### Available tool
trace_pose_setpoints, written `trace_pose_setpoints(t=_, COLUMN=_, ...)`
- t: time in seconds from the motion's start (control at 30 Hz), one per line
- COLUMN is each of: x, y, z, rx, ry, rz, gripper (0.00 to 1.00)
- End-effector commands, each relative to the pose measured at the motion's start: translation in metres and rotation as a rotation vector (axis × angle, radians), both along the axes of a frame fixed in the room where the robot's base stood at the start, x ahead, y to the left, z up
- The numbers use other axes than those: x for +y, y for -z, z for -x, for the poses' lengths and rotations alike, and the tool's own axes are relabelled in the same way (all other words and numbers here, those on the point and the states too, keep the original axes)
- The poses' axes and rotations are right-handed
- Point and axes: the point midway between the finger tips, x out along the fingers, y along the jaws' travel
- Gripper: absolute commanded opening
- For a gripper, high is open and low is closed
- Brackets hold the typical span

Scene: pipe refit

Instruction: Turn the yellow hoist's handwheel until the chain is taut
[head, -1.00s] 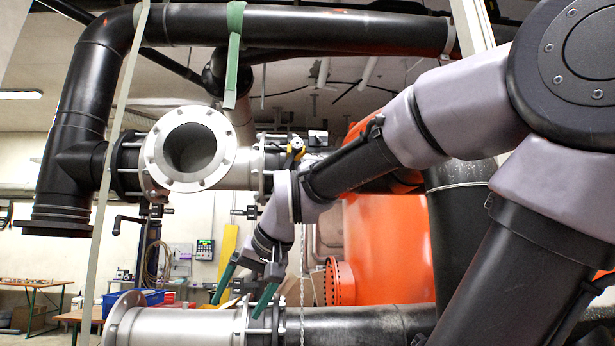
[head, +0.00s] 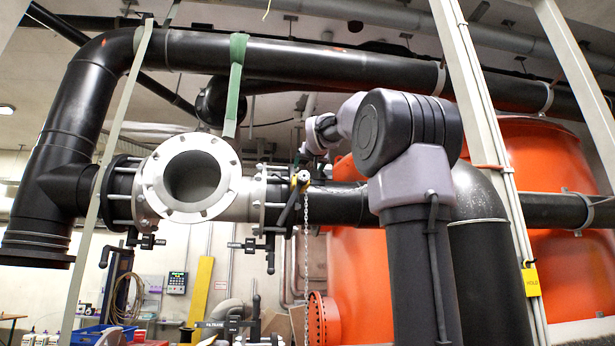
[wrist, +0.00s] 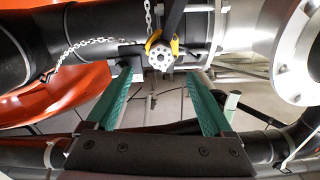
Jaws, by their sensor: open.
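The yellow hoist (head: 295,183) hangs by the grey flanged pipe joint in the head view. It also shows in the wrist view (wrist: 152,43), with its round, holed metal handwheel (wrist: 160,61) facing the camera. My gripper (wrist: 162,73) is open and empty, its green-padded fingers to either side of the handwheel in the picture. I cannot tell how far the wheel lies beyond the fingertips. The chain (head: 306,225) hangs down in the head view. In the wrist view a chain length (wrist: 92,42) runs loosely curved to the left. My fingers are not clear in the head view.
An open pipe flange (head: 190,180) stands left of the hoist. A black pipe (head: 290,60) with a green strap (head: 235,85) crosses above. A large orange tank (head: 375,270) stands behind. A pale post (head: 490,150) with a yellow tag (head: 530,279) stands right.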

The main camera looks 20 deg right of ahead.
Motion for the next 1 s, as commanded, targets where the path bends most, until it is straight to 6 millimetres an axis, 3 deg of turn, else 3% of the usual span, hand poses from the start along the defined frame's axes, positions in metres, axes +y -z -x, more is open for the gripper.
trace_pose_setpoints(t=0.2, x=-0.013, y=0.001, z=-0.043, rx=0.003, ry=0.001, rz=-0.002, gripper=0.86)
trace_pose_setpoints(t=0.4, x=-0.02, y=0.001, z=-0.068, rx=0.002, ry=0.0, rz=-0.002, gripper=0.86)
trace_pose_setpoints(t=0.8, x=-0.022, y=0.001, z=-0.076, rx=0.002, ry=0.0, rz=-0.001, gripper=0.86)
trace_pose_setpoints(t=0.83, x=-0.022, y=0.001, z=-0.076, rx=0.002, ry=0.0, rz=-0.001, gripper=0.82)
trace_pose_setpoints(t=1.0, x=-0.022, y=0.001, z=-0.076, rx=0.002, ry=0.0, rz=-0.002, gripper=0.17)
